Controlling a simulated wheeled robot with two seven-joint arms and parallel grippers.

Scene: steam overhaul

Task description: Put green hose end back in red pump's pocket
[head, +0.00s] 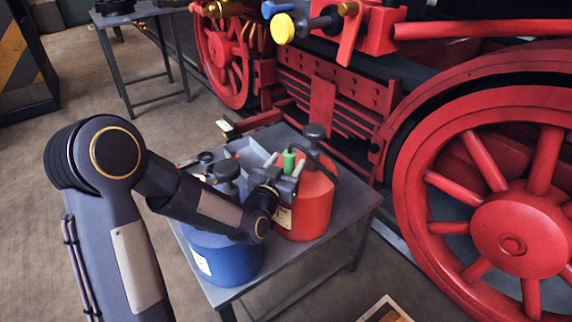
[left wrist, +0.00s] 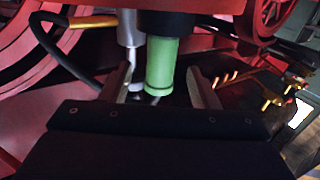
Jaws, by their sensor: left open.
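The red pump (head: 312,200) stands on the table, with a dark knob on top and a black hose (head: 318,158) at its upper side. The green hose end (head: 289,160) shows at the pump's upper left. In the left wrist view the green hose end (left wrist: 161,66) is between the two fingers of my left gripper (left wrist: 161,86), with gaps on both sides. My left gripper (head: 286,178) is open, close in front of the pump. A silver tube (left wrist: 131,40) is beside the green end. I cannot tell whether the end sits in the pocket. My right gripper is not in view.
A blue can (head: 228,258) stands left of the pump, under my left arm. A grey tray (head: 246,154) and small dark parts lie behind. The red locomotive wheel (head: 510,225) is right of the table (head: 335,228).

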